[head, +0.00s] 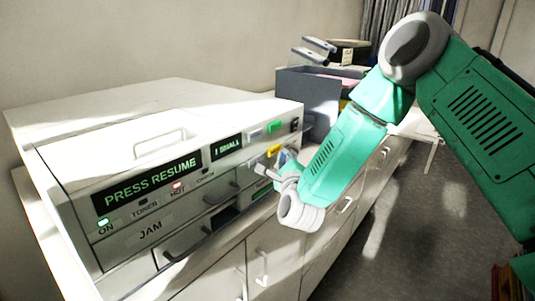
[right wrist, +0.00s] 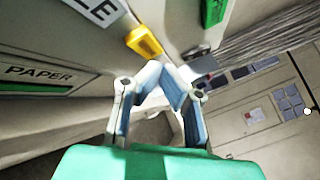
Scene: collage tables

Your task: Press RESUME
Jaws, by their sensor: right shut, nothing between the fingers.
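A white machine (head: 120,150) carries a dark display reading PRESS RESUME (head: 150,180). A green button (head: 274,127) and a yellow button (head: 273,151) sit on its front at the right. In the right wrist view the yellow button (right wrist: 143,41) lies just beyond my fingertips, beside a cut-off label ending in E (right wrist: 103,10); the green button (right wrist: 213,11) is further right. My right gripper (head: 262,172) is shut and empty, in front of the panel just below the yellow button. I cannot tell whether it touches the panel. My left gripper is not in view.
A black switch (head: 294,125) is at the panel's right end. A smaller display reading 1 SMALL (head: 226,147) is left of the buttons. Drawers with handles lie below. A dark grey box (head: 310,98) stands behind the machine.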

